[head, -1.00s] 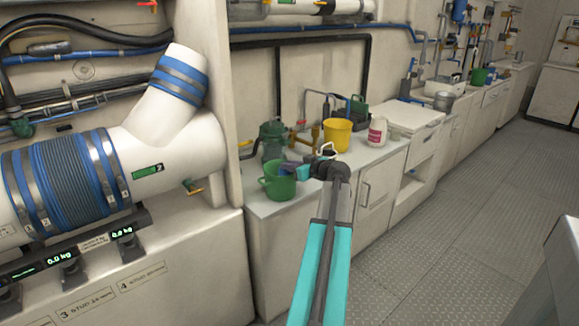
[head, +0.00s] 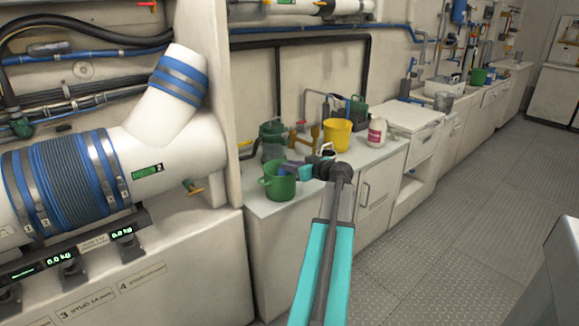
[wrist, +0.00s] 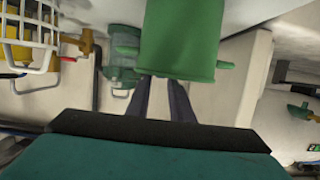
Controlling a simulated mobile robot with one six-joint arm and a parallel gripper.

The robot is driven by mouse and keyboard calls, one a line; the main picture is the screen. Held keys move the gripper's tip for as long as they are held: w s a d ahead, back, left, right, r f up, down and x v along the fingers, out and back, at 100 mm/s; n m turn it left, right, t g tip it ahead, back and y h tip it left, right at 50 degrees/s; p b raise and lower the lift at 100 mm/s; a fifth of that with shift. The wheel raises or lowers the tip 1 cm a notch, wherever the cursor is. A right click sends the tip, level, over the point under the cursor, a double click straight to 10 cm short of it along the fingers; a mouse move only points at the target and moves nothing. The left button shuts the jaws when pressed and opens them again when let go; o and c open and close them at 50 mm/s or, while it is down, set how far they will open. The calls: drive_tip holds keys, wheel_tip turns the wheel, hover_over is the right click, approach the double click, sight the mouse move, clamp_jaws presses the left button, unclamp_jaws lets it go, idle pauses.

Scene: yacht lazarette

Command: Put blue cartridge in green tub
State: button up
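The green tub (head: 279,187) stands upright on the counter, near its front left end. It fills the top middle of the wrist view (wrist: 180,40), which looks upside down. My gripper (head: 287,169) is at the tub's rim, coming from the right, with its fingers over the opening. In the wrist view, the two dark fingers (wrist: 160,85) stand apart with pale wall between them. Their tips are hidden by the tub, so I cannot tell whether they hold anything. I cannot make out the blue cartridge in any view; the tub's inside is hidden.
A green pump (head: 272,138) stands behind the tub. A yellow bucket (head: 337,134) and a white jar with a red label (head: 377,131) stand to the right. A dark mug (head: 329,149) is partly hidden behind my arm. A large white pipe (head: 170,150) is at left. The floor at right is clear.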

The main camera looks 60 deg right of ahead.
drive_tip(key=v, duration=1.1)
drive_tip(key=shift+s, duration=0.1)
idle(0.5)
